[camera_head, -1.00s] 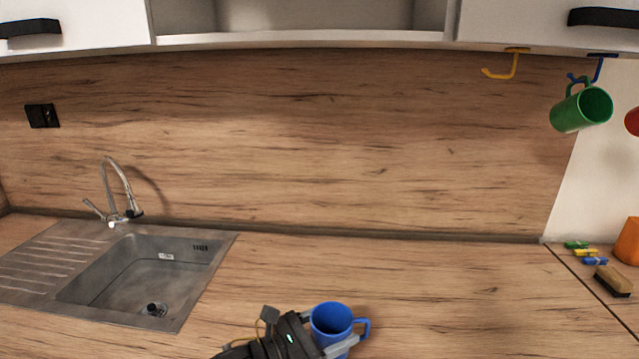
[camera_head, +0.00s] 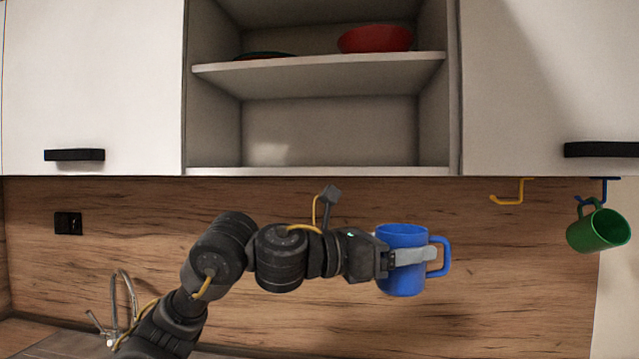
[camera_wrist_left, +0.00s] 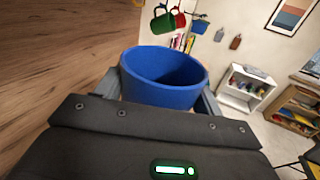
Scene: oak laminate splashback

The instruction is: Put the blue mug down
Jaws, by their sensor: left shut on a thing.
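The blue mug (camera_head: 402,283) is upright in the air in front of the oak splashback, below the open cabinet, with its handle to the right in the head view. My left gripper (camera_head: 412,257) is shut around the mug's body, coming in from the left. In the left wrist view the blue mug (camera_wrist_left: 165,78) shows its open rim, with a gripper finger on each side. The inside looks empty, though its bottom is hidden. My right gripper is not in view.
The open cabinet shelf (camera_head: 320,65) above holds a red bowl (camera_head: 376,39) and a dark dish (camera_head: 264,55). A green mug (camera_head: 598,231) hangs from a blue hook at right, near an empty yellow hook (camera_head: 510,196). The faucet (camera_head: 124,300) is at lower left.

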